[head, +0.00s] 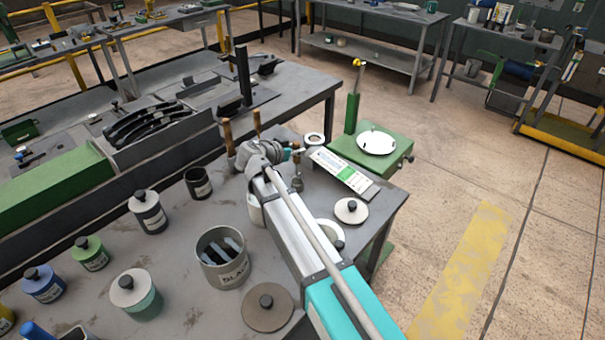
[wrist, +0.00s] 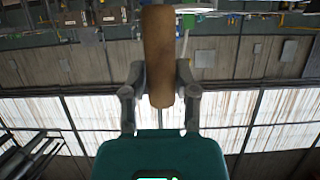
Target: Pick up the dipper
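The dipper (head: 298,184) shows in the head view as a short brown handle with a small grey end below it, near the back right of the bench. My gripper (head: 297,152) is at the top of that handle. In the wrist view, a brown wooden handle (wrist: 159,45) stands between the two fingers of my gripper (wrist: 160,80). The fingers lie close against both sides of the handle and appear shut on it. The grey lower end is not visible in the wrist view. My arm covers part of the bench in the head view.
Two brown upright handles (head: 228,137) stand left of my gripper. A labelled card (head: 345,170) and a green scale (head: 345,146) lie to the right. An open grey pot (head: 221,252) and several lidded jars (head: 148,213) stand left of my arm.

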